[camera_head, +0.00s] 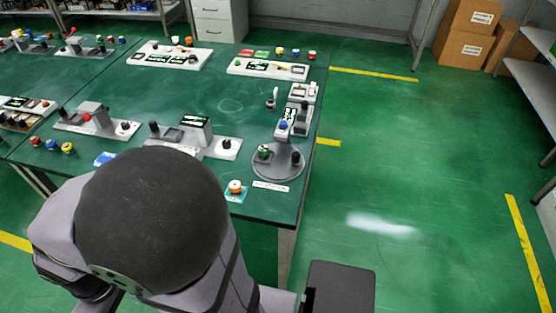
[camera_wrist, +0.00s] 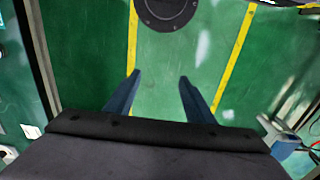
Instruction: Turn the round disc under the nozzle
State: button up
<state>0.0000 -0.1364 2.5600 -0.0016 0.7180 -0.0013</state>
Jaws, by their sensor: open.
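The round grey disc (camera_head: 279,165) lies at the near right corner of the green table in the head view. A green-topped knob (camera_head: 263,151) and a black knob (camera_head: 295,158) show on it. A white and grey unit (camera_head: 292,116) with a blue knob stands just behind the disc; I cannot make out the nozzle. In the wrist view my gripper (camera_wrist: 160,82) is open and empty, its two fingers apart over green floor. The disc does not clearly show in the wrist view.
The green table (camera_head: 215,95) holds several control panels and knobs. An orange-topped button (camera_head: 235,187) and a white label strip (camera_head: 271,186) lie near the disc. Floor right of the table is clear. Shelves (camera_head: 535,85) and cardboard boxes (camera_head: 466,32) stand at the right.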

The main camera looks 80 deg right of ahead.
dwell(0.3)
